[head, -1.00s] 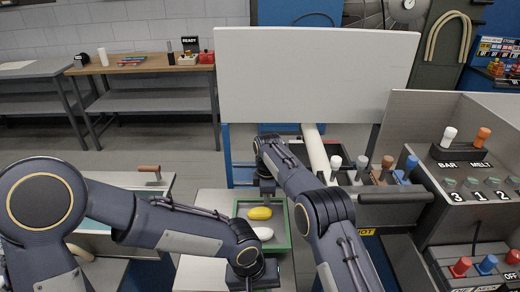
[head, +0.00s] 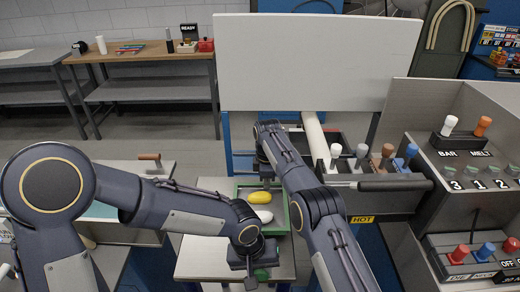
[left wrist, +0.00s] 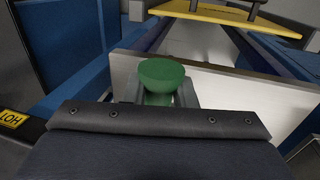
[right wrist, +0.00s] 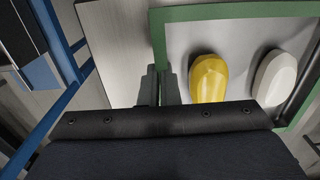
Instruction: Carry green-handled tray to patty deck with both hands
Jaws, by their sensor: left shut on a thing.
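The green-rimmed tray (head: 281,220) lies on a light grey surface at lower centre of the head view. It holds a yellow oval piece (head: 255,201) and a white oval piece (head: 263,216). My left gripper (head: 258,270) is at the tray's near side, shut on a green knob-like handle (left wrist: 162,73), which shows between its fingers in the left wrist view. My right gripper (right wrist: 161,85) is at the far rim, its fingers close together there. The far handle is not visible, and I cannot tell whether the fingers grip. No patty deck can be identified by label.
An upright white panel (head: 315,62) stands behind the tray. To the right are coloured levers (head: 361,156), a dark bar and a yellow HOT label (head: 362,219), then a control console (head: 480,170). A workbench (head: 140,75) stands at the back left.

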